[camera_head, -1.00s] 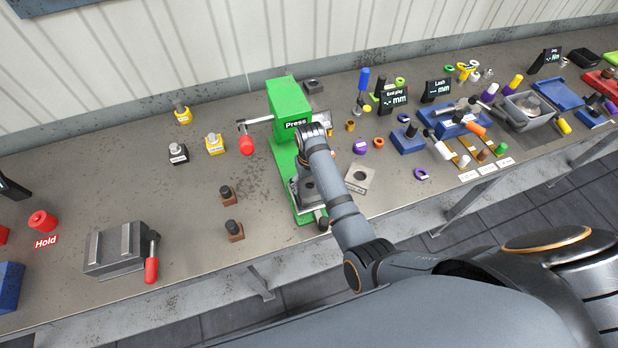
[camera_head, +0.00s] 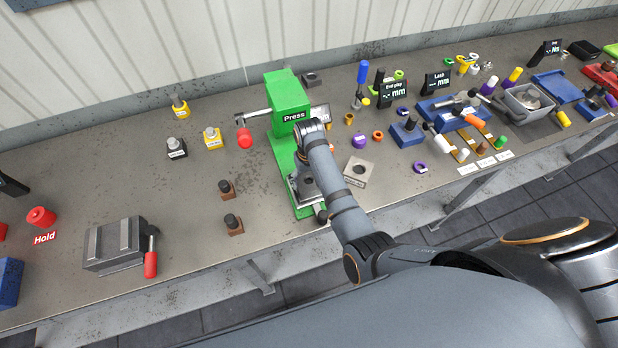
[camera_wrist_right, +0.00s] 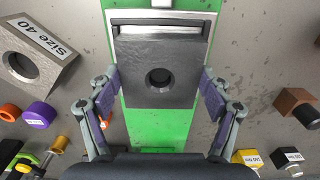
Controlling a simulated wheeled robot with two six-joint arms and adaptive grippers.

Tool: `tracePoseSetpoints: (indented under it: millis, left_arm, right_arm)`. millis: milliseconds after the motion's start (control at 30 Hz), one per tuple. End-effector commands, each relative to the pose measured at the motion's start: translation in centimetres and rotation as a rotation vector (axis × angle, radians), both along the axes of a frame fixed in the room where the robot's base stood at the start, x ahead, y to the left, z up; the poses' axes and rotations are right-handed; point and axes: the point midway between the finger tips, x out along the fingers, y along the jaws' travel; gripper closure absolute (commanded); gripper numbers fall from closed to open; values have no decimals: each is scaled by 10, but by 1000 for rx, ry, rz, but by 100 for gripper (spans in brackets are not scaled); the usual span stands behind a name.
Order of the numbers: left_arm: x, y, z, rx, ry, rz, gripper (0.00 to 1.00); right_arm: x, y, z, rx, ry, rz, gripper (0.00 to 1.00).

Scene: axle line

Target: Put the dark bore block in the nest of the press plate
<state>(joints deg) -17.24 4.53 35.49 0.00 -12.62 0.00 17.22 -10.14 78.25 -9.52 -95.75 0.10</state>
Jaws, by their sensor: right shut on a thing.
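The dark bore block (camera_wrist_right: 158,72), square with a round hole in its face, is between the fingers of my right gripper (camera_wrist_right: 160,95) in the right wrist view. The gripper is shut on its sides. The block is over the green press plate (camera_wrist_right: 158,128); whether it touches the plate or sits in the nest cannot be told. A dark piece with a pale bar (camera_wrist_right: 157,30) lies at the block's far edge. In the head view the green press (camera_head: 288,100) stands upright, and my right gripper (camera_head: 306,182) is low over its base, partly hidden by my arm. My left gripper is out of view.
A lighter block marked Size 40 (camera_wrist_right: 32,55) lies beside the plate; it also shows in the head view (camera_head: 359,171). Two brown blocks with dark knobs (camera_head: 230,205) stand left of the press. A red-handled grey fixture (camera_head: 115,245) is farther left, with bare bench between.

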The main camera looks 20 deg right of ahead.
Motion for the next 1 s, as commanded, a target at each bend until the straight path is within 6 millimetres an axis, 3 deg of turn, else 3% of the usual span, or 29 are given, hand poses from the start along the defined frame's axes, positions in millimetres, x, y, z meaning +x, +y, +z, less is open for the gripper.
tracePoseSetpoints:
  millis: [67,100,233,767,933,1000]
  left_arm:
    - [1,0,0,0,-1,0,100]
    - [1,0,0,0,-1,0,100]
    - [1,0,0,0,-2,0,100]
    - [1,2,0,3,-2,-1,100]
    - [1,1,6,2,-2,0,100]
    - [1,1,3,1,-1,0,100]
  right_arm:
    - [1,0,0,0,-4,0,84]
    - [1,0,0,0,-4,0,19]
    - [1,0,0,0,-3,0,1]
    - [-1,0,-2,0,1,0,0]
    - [0,0,14,0,-2,0,0]
    - [11,0,25,0,-5,1,0]
